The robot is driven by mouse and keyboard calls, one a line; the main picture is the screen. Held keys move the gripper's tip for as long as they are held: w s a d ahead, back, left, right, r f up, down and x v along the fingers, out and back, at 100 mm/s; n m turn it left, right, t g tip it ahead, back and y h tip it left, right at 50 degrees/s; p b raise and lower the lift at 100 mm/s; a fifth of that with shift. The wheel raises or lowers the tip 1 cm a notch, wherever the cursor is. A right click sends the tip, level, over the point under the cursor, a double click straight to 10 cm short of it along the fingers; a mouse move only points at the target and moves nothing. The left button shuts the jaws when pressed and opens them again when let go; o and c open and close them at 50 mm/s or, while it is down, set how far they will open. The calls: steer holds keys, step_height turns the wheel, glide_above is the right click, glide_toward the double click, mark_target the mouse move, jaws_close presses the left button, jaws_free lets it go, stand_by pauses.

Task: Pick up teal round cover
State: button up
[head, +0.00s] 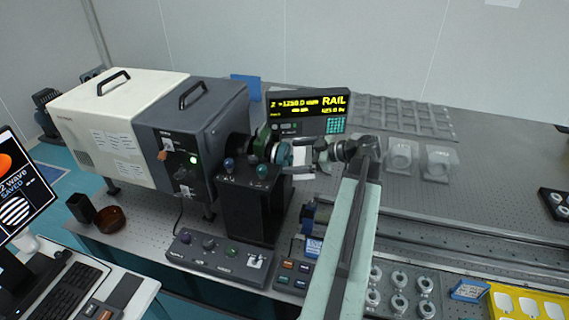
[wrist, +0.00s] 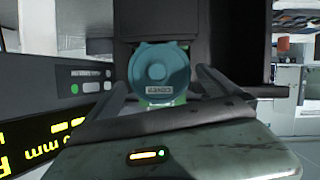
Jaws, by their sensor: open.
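The teal round cover (wrist: 160,72) faces me in the wrist view, with a small pale label on its lower half. It sits at the front of the dark mount on the instrument. In the head view the cover (head: 284,154) shows at the instrument's front, partly hidden by my gripper. My gripper (head: 300,158) is open, its fingers pointing left at the cover. In the wrist view my gripper's fingers (wrist: 160,85) stand to the left and right of the cover. I cannot tell whether they touch it.
A display (head: 306,112) with yellow text stands just behind my gripper and at the left in the wrist view. A black mount block (head: 250,205) with knobs is below the cover. A control box (head: 218,256) lies in front. Clear round holders (head: 402,155) stand to the right.

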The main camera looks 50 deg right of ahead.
mark_target(293, 156)
steer(key=x, duration=0.2)
steer(key=b+x, duration=0.1)
steer(key=x, duration=0.1)
steer(key=shift+w+f, duration=0.1)
steer(key=shift+f, duration=0.2)
steer(key=shift+r, duration=0.15)
steer(key=shift+d, duration=0.1)
steer(key=c, duration=1.3)
steer(key=shift+o, duration=0.2)
